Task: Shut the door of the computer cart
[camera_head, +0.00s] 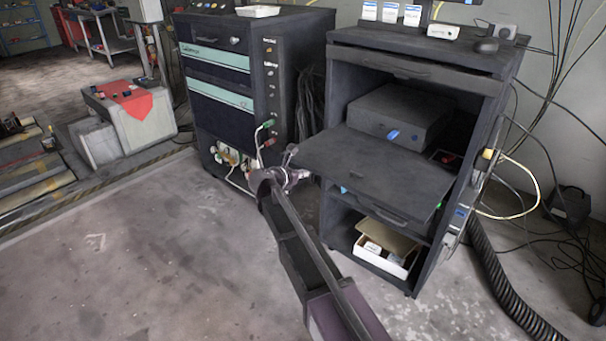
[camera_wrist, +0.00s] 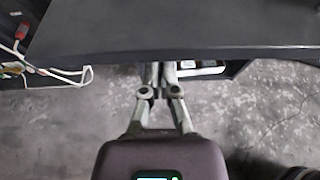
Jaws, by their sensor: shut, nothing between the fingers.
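The computer cart (camera_head: 420,50) is the dark cabinet on the right of the head view. Its door (camera_head: 375,165) is a dark flap that hangs open, sticking out in front of the middle compartment with a handle near its outer edge. A dark computer box (camera_head: 400,115) shows inside behind it. My gripper (camera_head: 290,176) is shut and empty at the left outer corner of the door. In the wrist view the door (camera_wrist: 180,28) spans the top, and my gripper (camera_wrist: 160,78) reaches below its edge; the fingertips are partly hidden there. I cannot tell whether they touch it.
A white box (camera_head: 385,247) sits on the cart's low shelf. A second dark cabinet (camera_head: 225,70) with cables (camera_head: 262,140) stands to the left. A corrugated hose (camera_head: 495,275) lies at the right. The floor in front is clear.

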